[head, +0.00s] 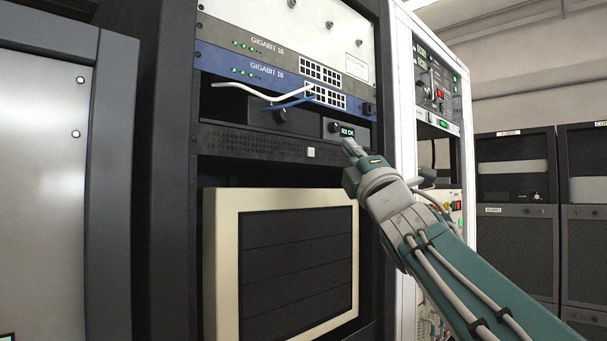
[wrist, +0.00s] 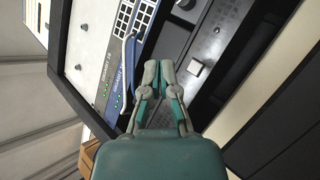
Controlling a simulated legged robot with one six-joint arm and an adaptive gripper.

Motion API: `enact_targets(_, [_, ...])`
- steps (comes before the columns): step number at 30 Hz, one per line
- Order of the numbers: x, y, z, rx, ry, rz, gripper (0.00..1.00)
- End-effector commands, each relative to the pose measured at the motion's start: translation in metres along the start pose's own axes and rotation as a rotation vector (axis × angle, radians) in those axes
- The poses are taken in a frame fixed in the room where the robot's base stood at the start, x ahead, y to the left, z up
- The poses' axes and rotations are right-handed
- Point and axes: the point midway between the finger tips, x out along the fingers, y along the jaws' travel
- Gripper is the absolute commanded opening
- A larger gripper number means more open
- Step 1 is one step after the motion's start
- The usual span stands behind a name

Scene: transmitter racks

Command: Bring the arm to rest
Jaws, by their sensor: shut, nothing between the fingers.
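My gripper (wrist: 158,72) is shut and empty in the wrist view, its two grey fingertips together in front of the rack. In the head view my gripper (head: 350,148) is at the end of my raised, outstretched arm, in front of the rack's right side, just below a small module with a lit green display (head: 347,131). A square white button (head: 311,152) on the dark perforated panel lies to the left of the fingertips; it also shows in the wrist view (wrist: 196,68). I cannot tell how far the fingertips are from the panel.
Two switches labelled GIGABIT 16 (head: 265,66) sit above, with a white cable (head: 240,90) and a blue cable (head: 289,104) hanging out in front. A white rack (head: 404,80) stands close on the right, dark AUDIO racks (head: 515,235) farther back.

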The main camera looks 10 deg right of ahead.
Motion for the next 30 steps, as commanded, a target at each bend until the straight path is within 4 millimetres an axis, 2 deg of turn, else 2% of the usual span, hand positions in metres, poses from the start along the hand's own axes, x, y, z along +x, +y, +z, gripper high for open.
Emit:
enact_targets(6, [-0.004, -0.004, 0.001, 0.031, -0.015, -0.025, 0.00])
enact_targets(8, [-0.013, -0.014, 0.002, 0.089, -0.046, -0.078, 0.00])
enact_targets(11, [-0.043, -0.044, 0.003, 0.261, -0.145, -0.227, 0.00])
enact_targets(14, [-0.090, -0.083, 0.000, 0.468, -0.281, -0.409, 0.00])
enact_targets(15, [-0.112, -0.098, -0.003, 0.546, -0.340, -0.478, 0.00])
enact_targets(17, [-0.145, -0.120, -0.009, 0.654, -0.428, -0.576, 0.00])
enact_targets(21, [-0.225, -0.161, -0.027, 0.868, -0.636, -0.781, 0.00])
enact_targets(23, [-0.260, -0.175, -0.037, 0.944, -0.728, -0.862, 0.00])
enact_targets(27, [-0.345, -0.201, -0.062, 1.093, -0.951, -1.039, 0.00])
enact_targets(30, [-0.406, -0.213, -0.082, 1.176, -1.118, -1.156, 0.00])
